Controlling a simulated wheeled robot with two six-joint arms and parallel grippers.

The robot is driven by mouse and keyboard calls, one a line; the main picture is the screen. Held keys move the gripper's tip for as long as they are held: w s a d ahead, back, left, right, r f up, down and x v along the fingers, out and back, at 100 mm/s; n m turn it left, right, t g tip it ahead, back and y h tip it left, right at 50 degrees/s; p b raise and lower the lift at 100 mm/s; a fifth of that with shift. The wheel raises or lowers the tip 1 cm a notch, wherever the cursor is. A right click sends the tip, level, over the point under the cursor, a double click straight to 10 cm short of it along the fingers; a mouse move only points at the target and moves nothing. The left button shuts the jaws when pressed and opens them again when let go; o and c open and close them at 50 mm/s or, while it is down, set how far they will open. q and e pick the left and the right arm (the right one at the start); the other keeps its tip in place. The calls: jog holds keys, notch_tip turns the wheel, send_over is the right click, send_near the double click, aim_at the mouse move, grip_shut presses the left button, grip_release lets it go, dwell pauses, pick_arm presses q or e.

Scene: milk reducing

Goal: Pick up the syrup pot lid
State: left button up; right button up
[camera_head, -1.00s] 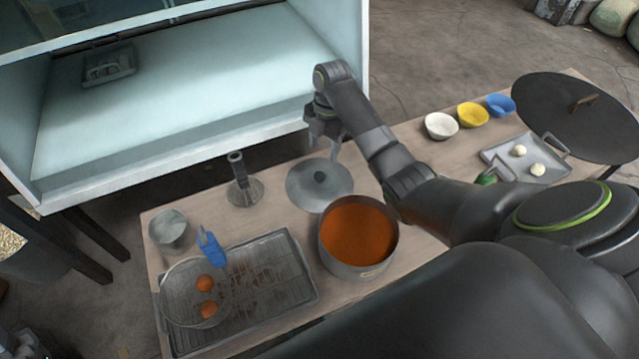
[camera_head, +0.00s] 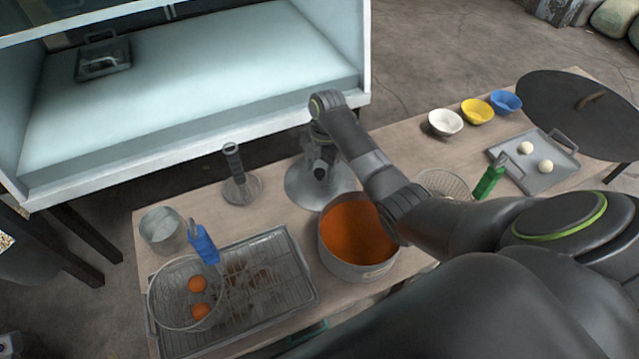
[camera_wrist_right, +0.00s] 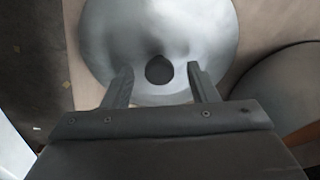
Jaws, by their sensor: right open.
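The syrup pot lid (camera_head: 302,188) is a round grey metal disc lying on the table behind the pot. Its dark round knob shows in the right wrist view (camera_wrist_right: 159,69). My right gripper (camera_head: 319,172) is directly above the lid and hides part of it in the head view. In the right wrist view the right gripper (camera_wrist_right: 160,84) is open, with one finger on each side of the knob and nothing held. Whether the fingers touch the lid cannot be told. The syrup pot (camera_head: 357,243) stands open with orange-brown syrup. My left gripper is not in view.
A round steel press (camera_head: 240,188) stands left of the lid. Bowls, a green-handled skimmer (camera_head: 489,178) and a tray (camera_head: 550,178) are at the right.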

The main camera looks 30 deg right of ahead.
jog(key=shift+c, duration=0.5)
jog(key=c, duration=1)
jog(key=shift+c, duration=0.2)
